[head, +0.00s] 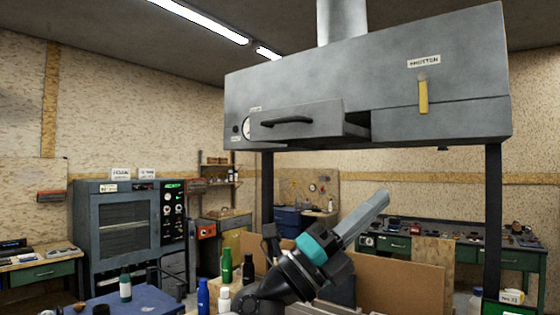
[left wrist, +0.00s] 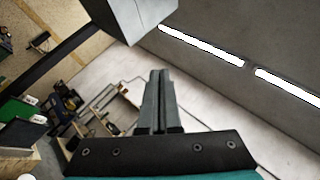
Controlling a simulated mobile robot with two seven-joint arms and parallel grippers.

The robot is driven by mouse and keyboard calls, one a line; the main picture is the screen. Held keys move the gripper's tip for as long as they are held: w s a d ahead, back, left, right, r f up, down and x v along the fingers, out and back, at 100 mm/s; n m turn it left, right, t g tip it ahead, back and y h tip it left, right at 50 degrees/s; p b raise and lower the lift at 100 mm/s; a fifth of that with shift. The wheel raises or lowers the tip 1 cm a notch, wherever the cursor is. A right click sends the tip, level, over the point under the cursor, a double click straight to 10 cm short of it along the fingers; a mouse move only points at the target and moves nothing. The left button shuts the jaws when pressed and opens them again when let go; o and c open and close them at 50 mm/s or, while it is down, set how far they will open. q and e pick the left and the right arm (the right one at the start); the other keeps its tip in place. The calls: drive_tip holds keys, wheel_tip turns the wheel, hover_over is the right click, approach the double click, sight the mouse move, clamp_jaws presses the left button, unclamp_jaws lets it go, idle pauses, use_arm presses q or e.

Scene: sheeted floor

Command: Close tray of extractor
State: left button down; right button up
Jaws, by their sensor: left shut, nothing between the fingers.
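The extractor (head: 300,88) is a large grey metal hood at the upper right of the head view. Its tray (head: 325,122) sticks out of the front, pulled open, with a dark handle (head: 287,121) on its face and a dark gap at its right side. My left gripper (head: 382,196) is shut and empty, pointing up and right, below the tray in the picture. In the left wrist view the closed fingers (left wrist: 158,75) point towards a grey metal box corner (left wrist: 130,30); I cannot tell whether it is tray or hood. My right gripper is not in view.
A yellow shutter lever (head: 423,97) hangs on the hood's right front. Dark posts (head: 492,220) support the hood. Bottles (head: 226,265) stand low in front, left of my arm. A grey oven (head: 125,232) and green workbenches (head: 455,255) stand farther back.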

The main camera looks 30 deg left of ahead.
use_arm(q)
wheel_tip(320, 180, up, 4)
drive_tip(key=f+m+g, duration=0.1)
drive_tip(key=m+g, duration=0.3)
drive_tip(key=m, duration=0.3)
drive_tip(key=n+t+y, duration=0.2)
drive_tip(key=t+y, duration=0.1)
drive_tip(key=y, duration=1.2)
approach(288, 139)
drive_tip(key=w+p, duration=0.1)
drive_tip(key=w, duration=0.1)
drive_tip(key=w+p, duration=0.1)
drive_tip(key=p, duration=0.1)
drive_tip(key=w+p, duration=0.2)
drive_tip(key=shift+w+d+r, duration=0.15)
drive_tip(key=shift+w+d, duration=0.15)
drive_tip(key=shift+w, duration=0.6)
drive_tip(key=shift+w+p, duration=0.15)
drive_tip(key=shift+p, duration=0.2)
